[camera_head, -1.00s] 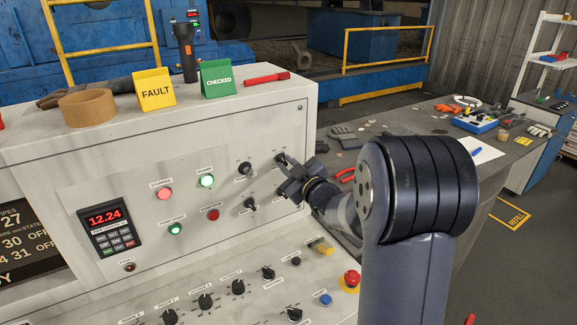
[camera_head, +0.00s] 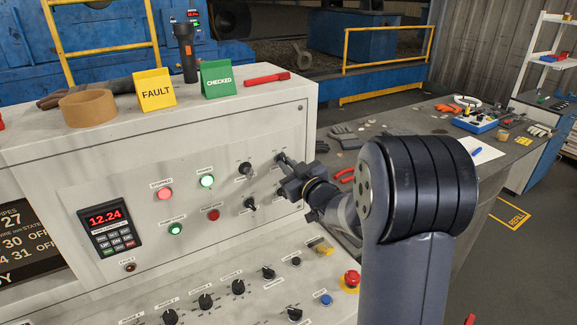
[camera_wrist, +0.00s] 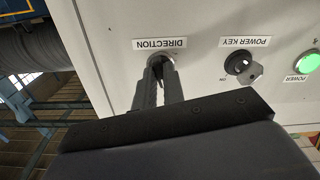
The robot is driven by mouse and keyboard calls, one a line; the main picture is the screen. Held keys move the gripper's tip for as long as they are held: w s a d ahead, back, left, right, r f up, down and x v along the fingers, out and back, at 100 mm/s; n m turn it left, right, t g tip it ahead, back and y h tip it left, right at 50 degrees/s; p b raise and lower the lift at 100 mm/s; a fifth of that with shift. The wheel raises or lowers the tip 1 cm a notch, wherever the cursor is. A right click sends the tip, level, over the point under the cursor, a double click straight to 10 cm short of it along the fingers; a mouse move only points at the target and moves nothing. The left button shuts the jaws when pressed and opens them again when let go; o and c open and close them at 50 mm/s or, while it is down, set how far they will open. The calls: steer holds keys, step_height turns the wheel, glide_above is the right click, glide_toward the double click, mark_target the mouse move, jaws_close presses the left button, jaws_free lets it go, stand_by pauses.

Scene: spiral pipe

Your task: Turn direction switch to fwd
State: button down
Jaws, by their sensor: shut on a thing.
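The direction switch (camera_wrist: 162,62) is a small dark knob under a DIRECTION label (camera_wrist: 161,44), which appears upside down in the wrist view. My gripper (camera_wrist: 160,72) is shut on this switch, and its fingers hide most of the knob. In the head view my gripper (camera_head: 284,162) reaches the upper right of the grey panel, at the switch there. The switch's markings and setting are too hidden to read.
The power key switch (camera_wrist: 240,66) and a lit green power button (camera_wrist: 308,62) sit beside it. The grey control panel (camera_head: 120,165) carries several knobs and lamps. A red emergency button (camera_head: 351,279) is on the lower desk. A grey workbench (camera_head: 400,150) stands behind my arm.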

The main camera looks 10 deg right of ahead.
steer(key=m+p, duration=0.1)
steer(key=m, duration=0.3)
steer(key=shift+m, duration=0.3)
steer(key=shift+a+m+p, duration=0.1)
steer(key=shift+m+p, duration=0.35)
steer(key=shift+m, duration=1.55)
steer(key=c, duration=1.5)
jaws_free()
steer(key=shift+s, duration=0.15)
steer(key=b+v, duration=0.2)
steer(key=v, duration=0.8)
steer(key=shift+s, duration=0.3)
